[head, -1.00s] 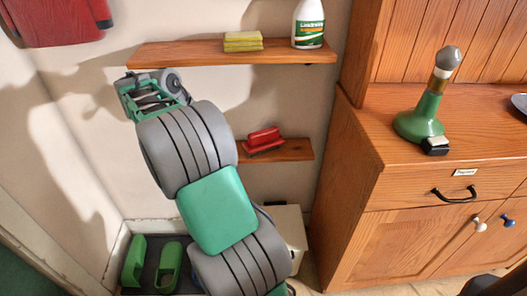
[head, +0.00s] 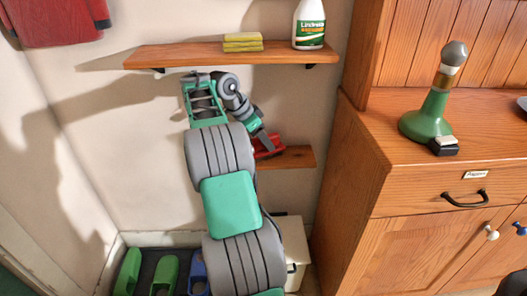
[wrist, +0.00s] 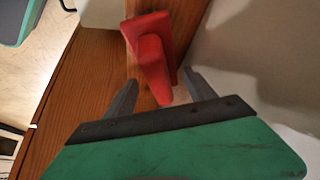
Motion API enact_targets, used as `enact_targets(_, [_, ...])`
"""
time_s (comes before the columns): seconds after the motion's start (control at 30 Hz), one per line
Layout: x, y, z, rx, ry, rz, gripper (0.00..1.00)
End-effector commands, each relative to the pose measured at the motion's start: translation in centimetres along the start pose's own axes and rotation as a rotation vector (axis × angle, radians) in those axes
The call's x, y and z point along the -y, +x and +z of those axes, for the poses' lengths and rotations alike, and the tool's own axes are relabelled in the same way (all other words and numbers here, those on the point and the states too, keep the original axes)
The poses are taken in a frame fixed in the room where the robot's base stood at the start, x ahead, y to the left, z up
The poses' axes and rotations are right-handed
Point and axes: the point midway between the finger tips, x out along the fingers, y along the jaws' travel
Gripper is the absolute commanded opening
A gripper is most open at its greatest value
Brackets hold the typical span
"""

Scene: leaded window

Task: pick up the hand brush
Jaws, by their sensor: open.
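The hand brush, a red block with a raised red grip, sits on the lower wooden shelf (head: 296,157). In the head view the brush (head: 277,142) is partly covered by my gripper (head: 264,140), which reaches down to it from the upper left. In the wrist view the brush (wrist: 153,58) stands ahead of my gripper (wrist: 161,77). The gripper is open, with one dark finger to each side of the brush's near end. I cannot tell how deep the fingers reach or whether they touch it.
The upper shelf (head: 200,55) holds a yellow sponge stack (head: 243,42) and a white bottle (head: 309,24), above my arm. A wooden cabinet (head: 345,165) stands to the right, with a green object (head: 428,120) on top. Green shoes (head: 163,275) lie in a dark tray below.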

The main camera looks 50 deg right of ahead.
Motion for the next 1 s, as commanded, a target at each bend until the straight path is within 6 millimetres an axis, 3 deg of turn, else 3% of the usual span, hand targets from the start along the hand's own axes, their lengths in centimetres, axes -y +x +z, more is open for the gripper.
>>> enact_targets(0.03, [-0.1, 1.7, 0.4, 0.001, 0.0, 0.003, 0.64])
enact_targets(0.17, [-0.1, 3.6, 0.3, 0.001, 0.0, 0.001, 0.64])
enact_targets(1.0, [0.0, 4.0, 0.3, 0.0, -0.001, 0.0, 0.64])
